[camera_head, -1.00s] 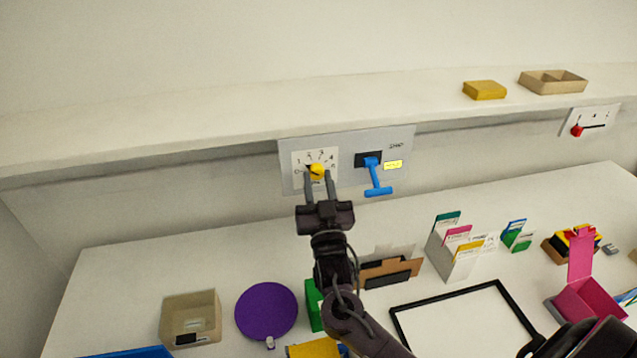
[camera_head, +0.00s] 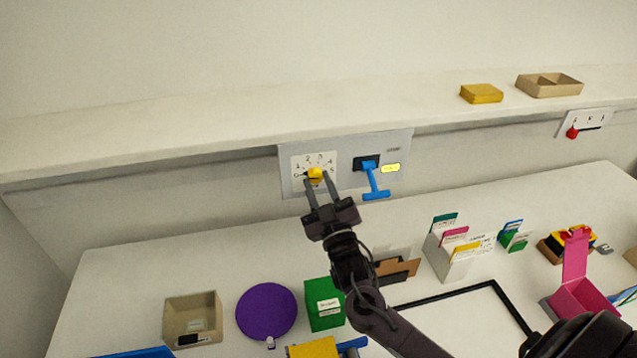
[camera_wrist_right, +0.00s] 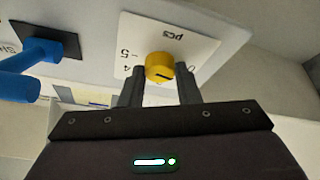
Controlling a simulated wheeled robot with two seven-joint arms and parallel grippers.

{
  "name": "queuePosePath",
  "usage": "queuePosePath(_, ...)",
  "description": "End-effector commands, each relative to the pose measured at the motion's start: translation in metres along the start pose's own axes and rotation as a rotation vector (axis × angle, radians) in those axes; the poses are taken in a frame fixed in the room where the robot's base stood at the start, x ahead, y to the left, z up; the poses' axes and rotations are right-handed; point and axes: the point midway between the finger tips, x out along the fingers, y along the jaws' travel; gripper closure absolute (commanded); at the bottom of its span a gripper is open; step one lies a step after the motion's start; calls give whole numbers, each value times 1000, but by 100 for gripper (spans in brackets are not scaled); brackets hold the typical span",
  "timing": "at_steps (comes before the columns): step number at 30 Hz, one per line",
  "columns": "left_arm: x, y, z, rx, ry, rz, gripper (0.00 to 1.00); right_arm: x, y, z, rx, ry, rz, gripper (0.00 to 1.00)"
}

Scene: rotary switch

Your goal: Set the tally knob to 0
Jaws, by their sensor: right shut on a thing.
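The yellow tally knob (camera_head: 314,174) sits on a white dial plate with printed numbers (camera_head: 327,158) on the grey wall panel. In the head view its dark pointer mark points left, toward the 0. In the right wrist view the knob (camera_wrist_right: 160,67) shows a dark mark, and the plate (camera_wrist_right: 205,48) appears upside down, with 4 and 5 at the left. My right gripper (camera_head: 317,183) is shut on the knob, one finger on each side; it also shows in the right wrist view (camera_wrist_right: 160,84). My left gripper is not in view.
A blue lever (camera_head: 375,183) is right of the dial on the same panel. A shelf (camera_head: 200,128) runs above. The table below holds a purple disc (camera_head: 266,311), a green box (camera_head: 323,304), a beige bin (camera_head: 192,319) and a card holder (camera_head: 449,262).

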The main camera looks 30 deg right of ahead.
Motion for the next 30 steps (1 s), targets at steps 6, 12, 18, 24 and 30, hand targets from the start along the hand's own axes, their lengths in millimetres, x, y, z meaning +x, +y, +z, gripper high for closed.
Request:
queuePosePath(6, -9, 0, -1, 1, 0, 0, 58, 0, 2, -1, -116, 7, -48, 93)
queuePosePath(12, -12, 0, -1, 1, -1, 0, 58, 0, 3, 0, -174, 10, -71, 93)
queuePosePath(18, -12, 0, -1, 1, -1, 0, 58, 0, 2, 0, -194, 11, -79, 93)
queuePosePath(24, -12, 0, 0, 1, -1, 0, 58, 0, 2, 0, -195, 11, -80, 93)
queuePosePath(30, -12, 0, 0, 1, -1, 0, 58, 0, 2, 0, -194, 11, -79, 60)
